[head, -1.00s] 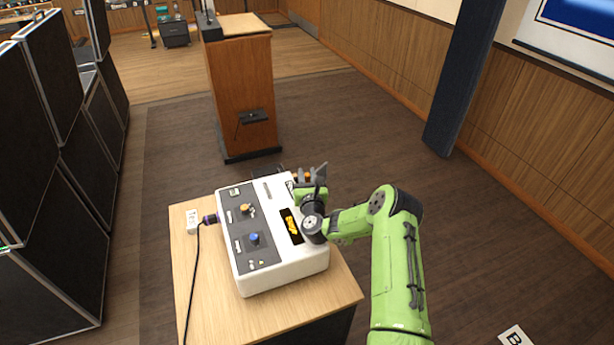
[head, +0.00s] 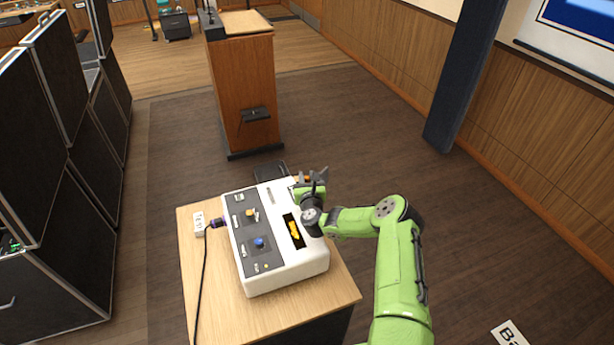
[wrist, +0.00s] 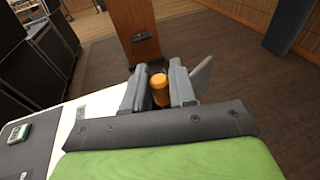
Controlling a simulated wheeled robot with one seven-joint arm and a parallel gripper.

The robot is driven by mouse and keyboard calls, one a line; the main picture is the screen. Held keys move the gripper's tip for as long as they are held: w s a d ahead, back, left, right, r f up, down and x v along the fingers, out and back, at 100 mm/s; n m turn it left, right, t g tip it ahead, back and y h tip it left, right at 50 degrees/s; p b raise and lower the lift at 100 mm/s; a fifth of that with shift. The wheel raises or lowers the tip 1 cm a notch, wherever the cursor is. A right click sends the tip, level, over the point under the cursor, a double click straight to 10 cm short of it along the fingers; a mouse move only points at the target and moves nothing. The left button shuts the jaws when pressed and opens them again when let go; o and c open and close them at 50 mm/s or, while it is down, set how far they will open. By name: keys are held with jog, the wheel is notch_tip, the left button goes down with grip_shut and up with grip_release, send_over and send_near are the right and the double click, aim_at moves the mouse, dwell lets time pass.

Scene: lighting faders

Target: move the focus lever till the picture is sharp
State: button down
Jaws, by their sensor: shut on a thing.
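A white console (head: 285,279) with a grey panel stands on a wooden-topped table. A dark window (head: 294,231) on its top shows a yellow-orange shape, too small to judge for sharpness. My gripper (head: 311,182) is at the console's far right corner. In the wrist view an orange lever knob (wrist: 159,91) stands between my two grey fingers, which are shut on it. The lever's lower part is hidden by the gripper.
The panel carries an orange knob (head: 250,215) and a blue knob (head: 259,242). A white socket block (head: 199,223) with a cable is on the table's left (head: 215,305). A wooden lectern (head: 243,95) stands beyond. Black cases (head: 35,120) are at left. Floor at right is open.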

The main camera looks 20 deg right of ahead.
jog(key=shift+r, duration=0.1)
jog(key=c, duration=1)
grip_release()
jog(key=shift+c, duration=0.2)
jog(key=b+v, duration=0.4)
jog(key=v, duration=0.1)
jog(key=b+v, duration=0.8)
jog(key=v, duration=0.1)
jog(key=shift+s+a+f, duration=0.15)
jog(key=shift+s+f, duration=0.15)
jog(key=shift+s, duration=0.1)
jog(key=shift+s+a+r+b, duration=0.1)
jog(key=shift+s+r+b, duration=0.1)
jog(key=shift+s+b, duration=0.25)
jog(key=shift+r, duration=0.15)
